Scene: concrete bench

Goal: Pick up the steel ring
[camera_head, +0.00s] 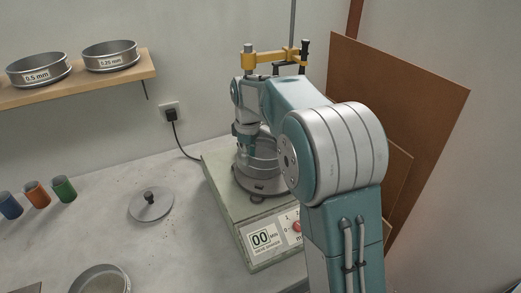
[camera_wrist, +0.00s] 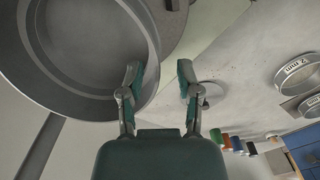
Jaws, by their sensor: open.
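The steel ring (camera_head: 266,171) sits on the plate of the sieve shaker (camera_head: 222,190); my arm partly hides it. In the wrist view the ring (camera_wrist: 38,84) is large at upper left, with a grey inside. My gripper (camera_head: 246,147) points down at the ring's left side. In the wrist view my gripper (camera_wrist: 158,70) is open, one finger over the ring's inner side and the other outside its edge. The ring's wall lies between the fingers. I cannot tell whether either finger touches it.
A round lid (camera_head: 150,205) with a knob lies left of the shaker. Blue, orange and green cylinders (camera_head: 37,194) stand at far left. Another sieve (camera_head: 100,280) is at the front edge. Two labelled sieves stand on a wooden shelf (camera_head: 120,78). A yellow clamp (camera_head: 275,58) is behind my arm.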

